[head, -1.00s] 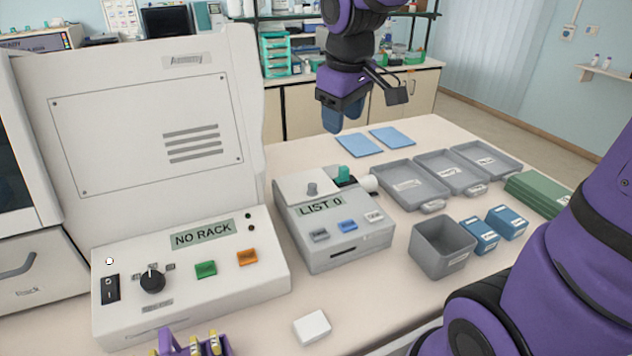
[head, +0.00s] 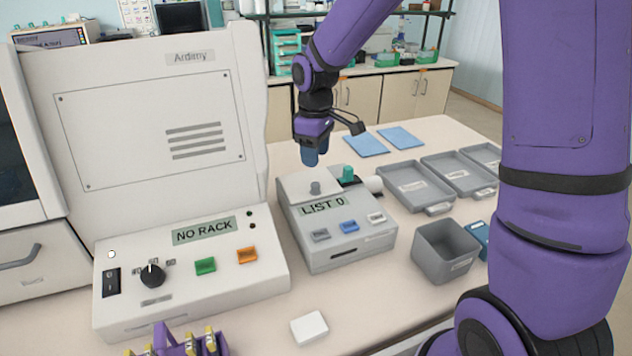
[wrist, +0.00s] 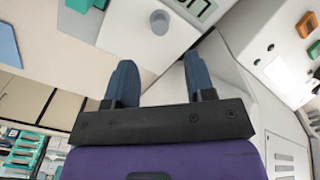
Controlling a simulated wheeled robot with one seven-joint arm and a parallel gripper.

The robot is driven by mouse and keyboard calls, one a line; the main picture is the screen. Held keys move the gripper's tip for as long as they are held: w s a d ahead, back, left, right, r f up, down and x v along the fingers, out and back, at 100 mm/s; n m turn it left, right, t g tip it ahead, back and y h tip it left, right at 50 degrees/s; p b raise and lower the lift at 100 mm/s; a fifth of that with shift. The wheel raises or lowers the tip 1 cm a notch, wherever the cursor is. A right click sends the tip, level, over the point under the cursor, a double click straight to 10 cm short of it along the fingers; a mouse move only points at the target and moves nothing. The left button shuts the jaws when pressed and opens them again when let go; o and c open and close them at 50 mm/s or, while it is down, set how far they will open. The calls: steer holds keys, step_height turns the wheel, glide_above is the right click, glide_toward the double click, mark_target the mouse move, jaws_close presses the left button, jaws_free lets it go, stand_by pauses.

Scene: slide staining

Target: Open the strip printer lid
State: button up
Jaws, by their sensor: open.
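The strip printer (head: 345,253) is a grey box on the bench with a "LIST 0" display and several small buttons on its front. Its pale lid (head: 300,186) lies shut on the top and carries a round grey knob (head: 315,187). The knob also shows in the wrist view (wrist: 160,22), beyond the fingertips. My gripper (head: 311,160) hangs above the lid's back part, pointing down, with blue fingers. In the wrist view my gripper (wrist: 158,80) is open and empty, its fingers apart from the knob.
A large white machine (head: 150,110) with a "NO RACK" panel stands close on the left. A green-capped part (head: 348,174) sits at the printer's back right. Grey trays (head: 415,187) and a grey bin (head: 443,250) are to the right. A white block (head: 309,327) lies in front.

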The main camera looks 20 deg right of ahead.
mark_target(315, 184)
step_height(315, 184, down, 8)
steer(key=shift+f, duration=0.25)
jaws_close()
stand_by(0.3)
